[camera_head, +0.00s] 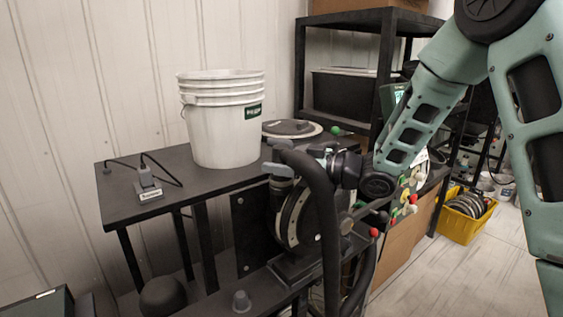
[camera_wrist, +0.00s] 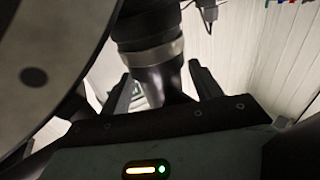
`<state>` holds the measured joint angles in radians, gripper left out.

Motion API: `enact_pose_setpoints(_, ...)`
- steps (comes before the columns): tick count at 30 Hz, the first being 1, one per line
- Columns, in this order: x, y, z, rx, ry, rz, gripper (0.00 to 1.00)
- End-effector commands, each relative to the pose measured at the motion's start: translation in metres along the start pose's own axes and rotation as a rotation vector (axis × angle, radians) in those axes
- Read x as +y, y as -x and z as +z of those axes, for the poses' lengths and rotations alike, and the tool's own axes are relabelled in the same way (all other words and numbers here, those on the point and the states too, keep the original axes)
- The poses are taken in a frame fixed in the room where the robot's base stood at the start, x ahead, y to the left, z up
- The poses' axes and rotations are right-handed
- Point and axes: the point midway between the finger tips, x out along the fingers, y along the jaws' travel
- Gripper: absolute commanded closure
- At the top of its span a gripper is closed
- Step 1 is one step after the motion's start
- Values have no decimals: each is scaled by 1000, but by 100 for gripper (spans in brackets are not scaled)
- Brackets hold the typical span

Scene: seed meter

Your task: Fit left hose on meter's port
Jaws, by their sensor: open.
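The meter (camera_head: 293,217) is a round pale-rimmed disc unit mounted upright on a black stand in the head view. Its pale plate (camera_wrist: 35,70) fills the left of the wrist view. A thick black hose (camera_head: 322,205) arches up in front of the meter, its top close to grey fittings (camera_head: 278,168). My gripper (camera_wrist: 162,80) is open. In the wrist view its fingers lie either side of a dark tubular part with a grey ring (camera_wrist: 148,54); contact cannot be told. In the head view my wrist is just right of the hose, and the fingertips are hard to make out.
A white bucket (camera_head: 221,125) and a small box with a cable (camera_head: 147,190) stand on the black table (camera_head: 130,172). Coloured knobs (camera_head: 408,195) are right of the meter. A black shelf (camera_head: 345,100) stands behind, and a yellow crate (camera_head: 466,227) on the floor.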

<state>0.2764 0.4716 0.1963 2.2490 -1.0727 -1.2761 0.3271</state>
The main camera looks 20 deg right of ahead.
Motion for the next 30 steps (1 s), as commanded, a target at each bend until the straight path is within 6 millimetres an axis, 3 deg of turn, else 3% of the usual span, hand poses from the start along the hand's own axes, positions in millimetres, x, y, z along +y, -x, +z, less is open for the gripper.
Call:
enact_pose_setpoints(5, 0, 2, 1, -1, 0, 1, 37)
enact_pose_setpoints(10, 1, 21, 2, 0, 2, 4, 37)
enact_pose_setpoints(24, 1, 128, 2, 0, 2, 5, 37)
enact_pose_setpoints(30, 1, 161, 2, 0, 1, 3, 37)
